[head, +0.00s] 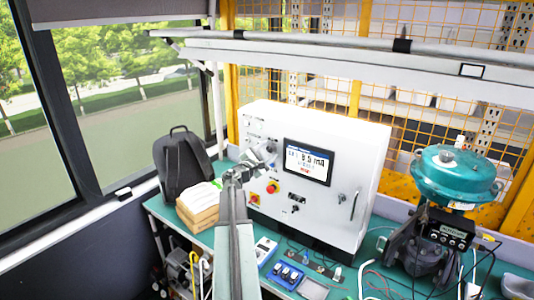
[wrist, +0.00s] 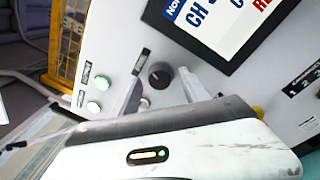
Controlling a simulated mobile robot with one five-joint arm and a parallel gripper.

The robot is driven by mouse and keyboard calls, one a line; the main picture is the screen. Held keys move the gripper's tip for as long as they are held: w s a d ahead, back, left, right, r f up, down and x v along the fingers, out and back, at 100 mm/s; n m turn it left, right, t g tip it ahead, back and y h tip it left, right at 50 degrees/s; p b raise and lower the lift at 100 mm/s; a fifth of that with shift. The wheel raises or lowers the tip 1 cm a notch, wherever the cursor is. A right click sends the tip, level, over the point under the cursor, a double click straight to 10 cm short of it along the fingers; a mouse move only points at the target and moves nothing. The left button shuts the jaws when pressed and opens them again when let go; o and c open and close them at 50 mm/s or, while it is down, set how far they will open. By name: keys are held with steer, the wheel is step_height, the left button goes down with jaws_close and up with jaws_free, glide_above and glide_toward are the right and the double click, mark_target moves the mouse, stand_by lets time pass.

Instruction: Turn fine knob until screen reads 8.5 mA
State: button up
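The white control cabinet (head: 345,205) stands on the green bench, with its screen (head: 307,161) on the front. The screen's large line seems to read 8.5 mA, though it is small and blurred; in the wrist view the screen (wrist: 222,22) is cut off. A black round knob (wrist: 159,74) shows in the wrist view on the white panel; I cannot read a label that names it fine. My gripper (head: 264,154) is at the panel left of the screen. In the wrist view its two fingers (wrist: 160,92) are apart, on either side of the knob, with no clear contact.
A red and yellow emergency stop (head: 271,187) and other switches sit below my gripper. A cardboard box (head: 198,208) and backpack (head: 182,165) stand left; a teal valve actuator (head: 456,178) stands right.

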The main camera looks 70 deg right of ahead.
steer(key=w+a, duration=0.1)
steer(key=a, duration=0.6)
steer(key=shift+w+a, duration=0.15)
steer(key=shift+a, duration=0.2)
steer(key=shift+f, duration=0.1)
